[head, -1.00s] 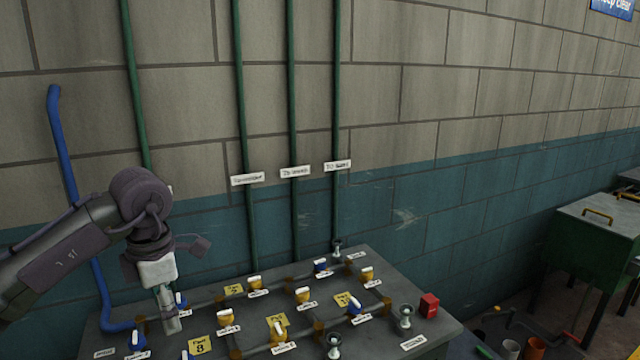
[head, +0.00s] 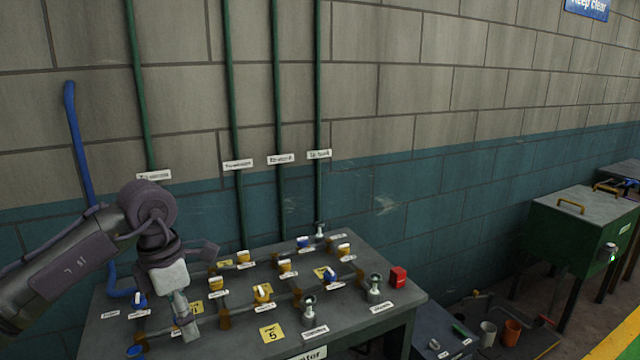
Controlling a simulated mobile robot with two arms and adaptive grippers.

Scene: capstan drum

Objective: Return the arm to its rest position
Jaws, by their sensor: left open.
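My left arm comes in from the left. Its gripper (head: 185,318) points down over the left part of a grey bench (head: 350,318) that carries pipes and valves. The gripper is open, and nothing shows between its fingers. It hides part of the bench top behind it; whether it touches anything there I cannot tell. Valves with blue or yellow bodies stand near it, such as a blue valve (head: 139,299) to its left and a yellow valve (head: 216,283) to its upper right. My right gripper does not show.
A red block (head: 398,277) sits at the bench's right end. Green pipes (head: 278,100) and a blue pipe (head: 78,140) run up the wall behind. A green cabinet (head: 575,240) stands at the right. Cups, including an orange one (head: 511,332), stand low between bench and cabinet.

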